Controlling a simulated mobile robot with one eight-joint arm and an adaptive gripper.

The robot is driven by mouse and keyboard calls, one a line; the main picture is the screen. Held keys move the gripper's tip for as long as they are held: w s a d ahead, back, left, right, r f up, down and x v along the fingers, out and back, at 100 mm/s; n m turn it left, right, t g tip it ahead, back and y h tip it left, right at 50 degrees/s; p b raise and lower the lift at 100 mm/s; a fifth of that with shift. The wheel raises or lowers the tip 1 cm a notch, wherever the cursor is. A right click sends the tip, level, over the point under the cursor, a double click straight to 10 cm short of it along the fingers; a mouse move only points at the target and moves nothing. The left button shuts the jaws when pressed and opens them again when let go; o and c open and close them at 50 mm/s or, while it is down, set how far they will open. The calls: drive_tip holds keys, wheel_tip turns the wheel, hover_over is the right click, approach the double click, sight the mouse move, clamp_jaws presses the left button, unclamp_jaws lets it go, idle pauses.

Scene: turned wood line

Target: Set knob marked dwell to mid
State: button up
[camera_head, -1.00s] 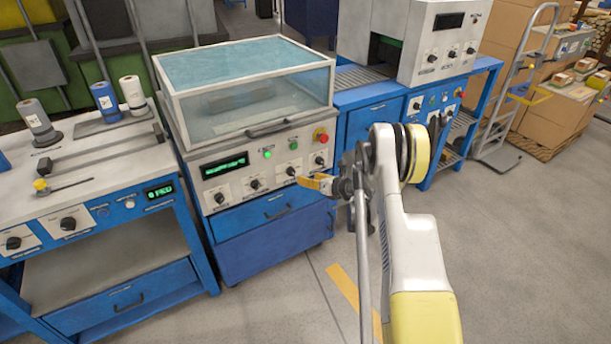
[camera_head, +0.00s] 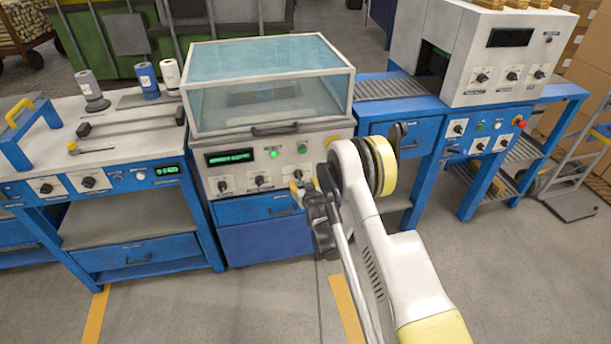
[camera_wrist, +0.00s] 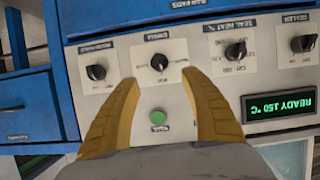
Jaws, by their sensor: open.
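The sealer's front panel (camera_head: 235,172) carries a row of knobs under a clear-lidded chamber. In the wrist view, which shows it upside down, the second knob from the left (camera_wrist: 159,62) has a label that looks like "DWELL"; its pointer setting is too small to read. The same knob seems to be the third from the left in the head view (camera_head: 297,175). My gripper (camera_wrist: 161,80) is open and empty, its yellow fingers pointing at this knob with a tip on either side below it in the picture. I cannot tell whether they touch the panel.
Neighbouring knobs sit close on both sides, one labelled seal heat (camera_wrist: 235,50) and one at the far left (camera_wrist: 95,72). A green button (camera_wrist: 157,117) shows between my fingers. The display (camera_wrist: 280,105) reads READY 150 °C. A blue drawer (camera_head: 255,208) lies below the panel.

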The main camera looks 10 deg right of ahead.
sight(299, 176)
drive_tip(key=b+x, duration=0.3)
drive_tip(key=x, duration=0.6)
drive_tip(key=shift+w+f, duration=0.15)
drive_tip(key=shift+w, duration=0.1)
clamp_jaws()
